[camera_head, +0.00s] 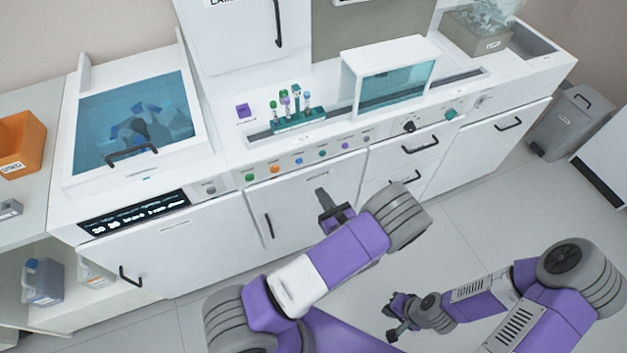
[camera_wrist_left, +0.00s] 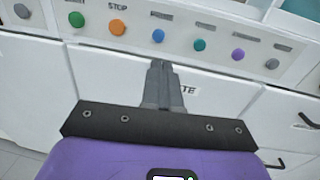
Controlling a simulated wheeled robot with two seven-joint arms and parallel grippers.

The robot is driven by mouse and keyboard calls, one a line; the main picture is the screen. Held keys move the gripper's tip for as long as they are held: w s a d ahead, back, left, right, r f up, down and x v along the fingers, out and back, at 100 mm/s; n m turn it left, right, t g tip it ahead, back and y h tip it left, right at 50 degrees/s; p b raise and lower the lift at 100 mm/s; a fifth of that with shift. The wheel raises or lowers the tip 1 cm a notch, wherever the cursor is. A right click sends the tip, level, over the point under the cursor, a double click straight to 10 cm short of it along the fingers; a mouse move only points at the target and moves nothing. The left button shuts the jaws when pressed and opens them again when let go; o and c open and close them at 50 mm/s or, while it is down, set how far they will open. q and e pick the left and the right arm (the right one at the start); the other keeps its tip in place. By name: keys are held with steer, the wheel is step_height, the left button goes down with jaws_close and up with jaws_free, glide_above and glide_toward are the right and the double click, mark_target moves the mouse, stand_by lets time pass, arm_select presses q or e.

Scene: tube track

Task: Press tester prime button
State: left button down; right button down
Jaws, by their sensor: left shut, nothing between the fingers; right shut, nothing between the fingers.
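A row of round buttons runs along the tester's white front panel (camera_head: 262,182): green (camera_head: 250,177), orange (camera_head: 275,169), blue (camera_head: 298,161), teal (camera_head: 323,153), purple (camera_head: 345,146) and grey (camera_head: 366,139). The orange one reads STOP in the left wrist view (camera_wrist_left: 117,27); I cannot read which label says prime. My left gripper (camera_head: 322,193) is shut and empty, in front of the cabinet door below the row. In the left wrist view its tips (camera_wrist_left: 160,63) show just below the blue button (camera_wrist_left: 158,36), apart from it. My right gripper (camera_head: 391,336) is shut and empty, low over the floor.
A teal rack (camera_head: 300,122) with several tubes stands on the counter above the buttons. A display panel (camera_head: 135,213) and a blue-lidded chamber (camera_head: 135,115) are at left. A black knob (camera_head: 409,127) is right of the row.

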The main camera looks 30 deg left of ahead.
arm_select(q)
steer(key=shift+v, duration=1.1)
